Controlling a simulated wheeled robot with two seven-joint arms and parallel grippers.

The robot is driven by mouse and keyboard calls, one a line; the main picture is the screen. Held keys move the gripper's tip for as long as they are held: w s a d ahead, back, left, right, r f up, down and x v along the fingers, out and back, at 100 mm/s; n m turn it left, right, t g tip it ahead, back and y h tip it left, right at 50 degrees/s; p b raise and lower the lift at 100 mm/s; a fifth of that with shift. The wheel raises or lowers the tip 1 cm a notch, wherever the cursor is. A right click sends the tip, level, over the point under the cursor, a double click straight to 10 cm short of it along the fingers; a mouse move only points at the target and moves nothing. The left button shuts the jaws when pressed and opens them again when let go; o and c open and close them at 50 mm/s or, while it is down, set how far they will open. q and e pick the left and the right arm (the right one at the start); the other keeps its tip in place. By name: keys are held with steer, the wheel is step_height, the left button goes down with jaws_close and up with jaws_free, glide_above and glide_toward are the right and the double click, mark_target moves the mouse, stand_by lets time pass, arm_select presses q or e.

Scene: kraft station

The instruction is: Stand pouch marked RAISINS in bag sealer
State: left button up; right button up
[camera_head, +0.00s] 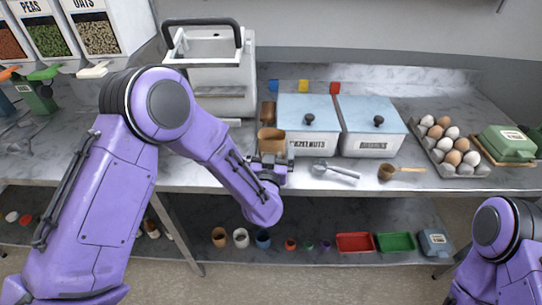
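A brown kraft pouch (271,136) is upright at the fingers of my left gripper (271,157), in front of the left lidded bin. No label shows on it from here, so I cannot tell whether it is the RAISINS pouch. The gripper's fingertips overlap the pouch's lower part, and whether they grip it is unclear. Another brown item (268,111) is partly hidden behind it. A pale grey machine with a black handle (222,92), likely the bag sealer, stands at the back left, partly behind my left arm. My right arm enters at the lower right; its gripper is out of frame.
Two blue-lidded bins (308,113) (370,114) stand mid-counter, the left one labelled HAZELNUTS, partly covered. A metal scoop (335,170), a wooden scoop (400,169), an egg tray (453,150) and a green carton (506,143) lie rightward. A lower shelf holds cups and trays (355,243).

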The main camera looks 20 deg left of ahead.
mark_target(271, 150)
arm_select(q)
steer(key=s+b, duration=0.2)
steer(key=s, duration=0.1)
steer(key=shift+s+d+f, duration=0.2)
steer(key=s+d+r+b, duration=0.2)
steer(key=s+r, duration=0.2)
steer(key=s, duration=0.3)
steer(key=w, duration=0.3)
steer(key=w+a+p, duration=0.1)
steer(key=w, duration=0.2)
steer(key=w+a+p, duration=0.1)
steer(key=w, duration=0.2)
steer(key=shift+a, duration=0.15)
steer(key=shift+w+f, duration=0.15)
steer(key=shift+w, duration=0.05)
steer(key=shift+s, duration=0.1)
steer(key=c, duration=1.4)
